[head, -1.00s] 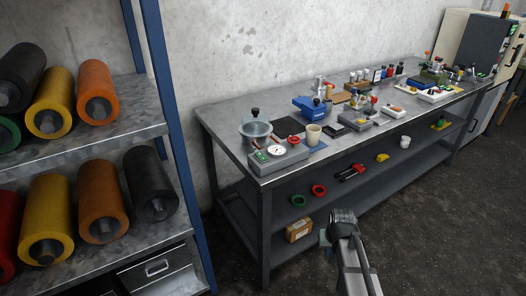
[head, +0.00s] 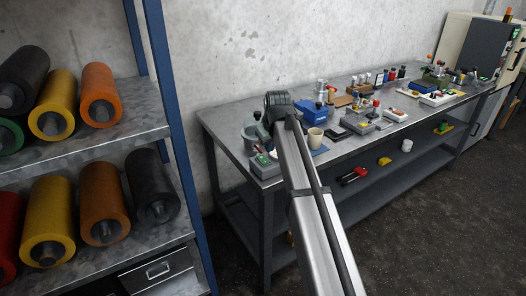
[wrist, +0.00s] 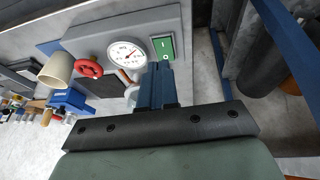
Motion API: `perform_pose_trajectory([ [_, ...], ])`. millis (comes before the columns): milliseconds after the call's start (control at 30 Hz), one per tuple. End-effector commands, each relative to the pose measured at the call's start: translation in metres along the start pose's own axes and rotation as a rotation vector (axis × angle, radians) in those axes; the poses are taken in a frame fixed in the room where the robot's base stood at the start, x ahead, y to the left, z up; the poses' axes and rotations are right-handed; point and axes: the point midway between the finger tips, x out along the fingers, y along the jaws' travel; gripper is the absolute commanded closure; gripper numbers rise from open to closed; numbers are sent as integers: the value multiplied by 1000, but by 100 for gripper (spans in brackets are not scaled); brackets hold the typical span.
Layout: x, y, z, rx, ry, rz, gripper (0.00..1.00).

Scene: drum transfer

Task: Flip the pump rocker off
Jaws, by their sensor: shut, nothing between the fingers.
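The pump rocker (wrist: 165,46) is a green switch with white marks on the grey pump box (wrist: 138,22), beside a round white gauge (wrist: 125,56). In the head view the green rocker (head: 262,158) shows at the near left corner of the bench, left of my arm. My gripper (wrist: 158,66) is shut and empty. In the wrist view its blue fingertips lie just below the rocker and overlap its lower edge; I cannot tell whether they touch it. In the head view my own wrist and arm hide the fingers. Which way the rocker is tilted is unclear.
A red ring-shaped handle (wrist: 90,67) and a beige cup (wrist: 57,69) stand left of the gauge in the wrist view. A blue device (head: 312,108) and several small items fill the bench further right. A shelf rack with rollers (head: 100,95) stands left.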

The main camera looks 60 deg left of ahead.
Motion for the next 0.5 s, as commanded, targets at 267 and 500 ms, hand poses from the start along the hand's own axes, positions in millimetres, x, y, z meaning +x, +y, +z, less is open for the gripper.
perform_pose_trajectory([
  [267, -48, 24, -76, -379, -29, -32, 100],
  [500, -46, 27, -87, -721, -82, -101, 100],
])
